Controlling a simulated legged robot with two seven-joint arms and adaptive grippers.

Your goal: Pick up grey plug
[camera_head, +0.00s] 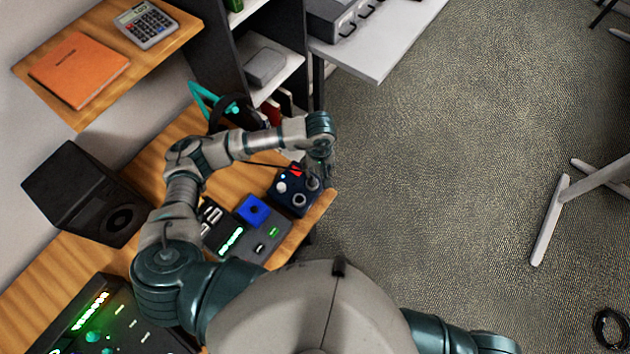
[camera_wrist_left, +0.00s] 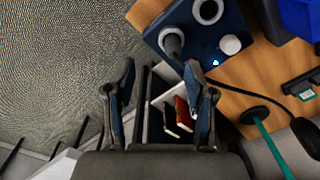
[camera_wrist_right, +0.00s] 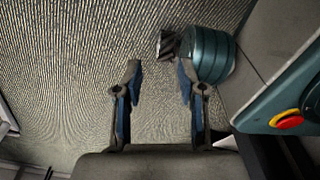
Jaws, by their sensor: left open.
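A dark blue box (camera_head: 291,203) with two round sockets sits at the desk's right edge. It also shows at the top of the left wrist view (camera_wrist_left: 192,38). A grey plug (camera_wrist_left: 172,43) stands in one of its sockets, with a black cable running off to the right. My left gripper (camera_wrist_left: 160,72) is open and empty, its fingers pointing toward the plug, which lies just beyond the fingertips. In the head view, my left gripper (camera_head: 322,168) is above the box and partly hides the plug. My right gripper (camera_wrist_right: 160,66) is open and empty over the carpet.
A bright blue block (camera_head: 252,211) and a grey device with green lights (camera_head: 236,243) lie beside the box. Headphones (camera_head: 232,112) and a black speaker (camera_head: 88,193) stand on the wooden desk. Open carpet (camera_head: 450,150) lies to the right.

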